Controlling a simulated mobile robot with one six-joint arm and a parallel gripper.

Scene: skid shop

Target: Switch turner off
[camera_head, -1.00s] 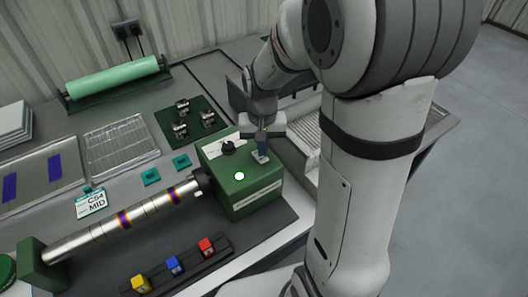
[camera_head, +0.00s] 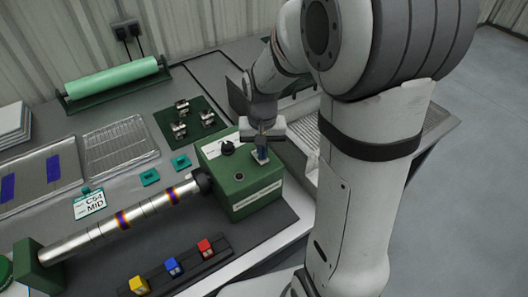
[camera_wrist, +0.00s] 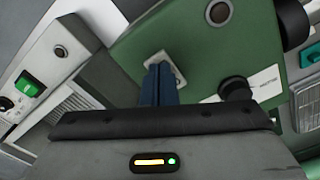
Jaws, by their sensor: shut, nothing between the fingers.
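The turner is a green box (camera_head: 245,195) that holds one end of a silver pipe (camera_head: 120,222). On its top are a black knob (camera_head: 227,148), a round lamp (camera_head: 239,177) that is dark, and a switch plate (camera_wrist: 178,70). My gripper (camera_head: 262,152) points down at this plate and is shut with nothing held. In the wrist view its dark blue fingers (camera_wrist: 158,82) cover much of the plate, so the switch's position is hidden. I cannot tell whether the fingertips touch it. The dark lamp (camera_wrist: 218,12) and the knob (camera_wrist: 237,88) also show there.
Yellow, blue and red blocks (camera_head: 173,266) sit on a rail in front of the pipe. A wire rack (camera_head: 118,147) and a green mat with metal parts (camera_head: 190,122) lie behind. A grey unit with a green switch (camera_wrist: 30,84) is beside the turner.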

